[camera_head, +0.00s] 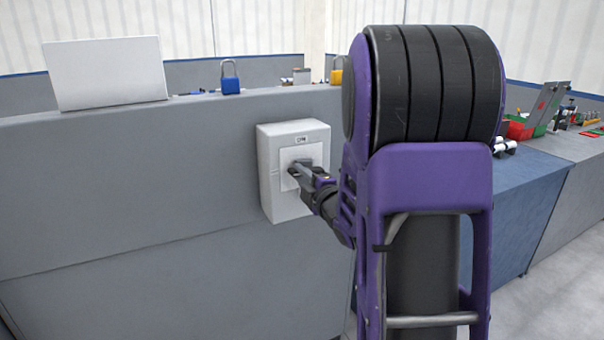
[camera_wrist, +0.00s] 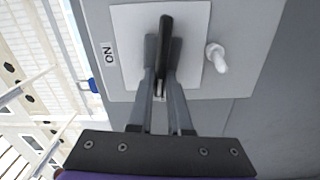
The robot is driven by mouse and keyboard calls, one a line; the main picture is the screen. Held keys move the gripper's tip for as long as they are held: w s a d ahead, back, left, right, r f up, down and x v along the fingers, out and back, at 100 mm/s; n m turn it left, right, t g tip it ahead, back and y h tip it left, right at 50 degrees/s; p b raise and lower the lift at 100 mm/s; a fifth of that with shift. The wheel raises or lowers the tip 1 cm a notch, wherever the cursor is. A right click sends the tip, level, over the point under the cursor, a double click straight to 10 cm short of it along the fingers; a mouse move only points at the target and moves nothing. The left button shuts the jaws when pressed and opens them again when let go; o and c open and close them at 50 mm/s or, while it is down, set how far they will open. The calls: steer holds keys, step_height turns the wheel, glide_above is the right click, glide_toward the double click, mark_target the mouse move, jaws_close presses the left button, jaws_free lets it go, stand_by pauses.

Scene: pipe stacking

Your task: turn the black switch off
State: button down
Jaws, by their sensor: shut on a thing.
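The switch box (camera_head: 273,200) is light grey and fixed to the front of a grey panel in the head view. The black switch (camera_wrist: 165,42) is a dark lever on a white plate (camera_wrist: 133,50) in the wrist view, with an "ON" label (camera_wrist: 109,54) beside the plate. My gripper (camera_wrist: 163,60) is shut on the black switch, one finger on each side of it. In the head view my gripper (camera_head: 302,168) reaches the white plate from the right, and its fingers largely hide the switch there.
A small white toggle (camera_wrist: 217,58) sits beside the plate. A white panel (camera_head: 108,73), a blue padlock (camera_head: 230,82) and a yellow padlock (camera_head: 336,77) are on the ledge above. A blue workbench (camera_head: 515,190) with red bins (camera_head: 520,129) stands to the right.

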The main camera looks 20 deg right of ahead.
steer(key=shift+n, duration=0.7)
steer(key=shift+f, duration=0.1)
steer(key=c, duration=0.8)
jaws_free()
steer(key=shift+c, duration=0.2)
steer(key=shift+s+f, duration=0.1)
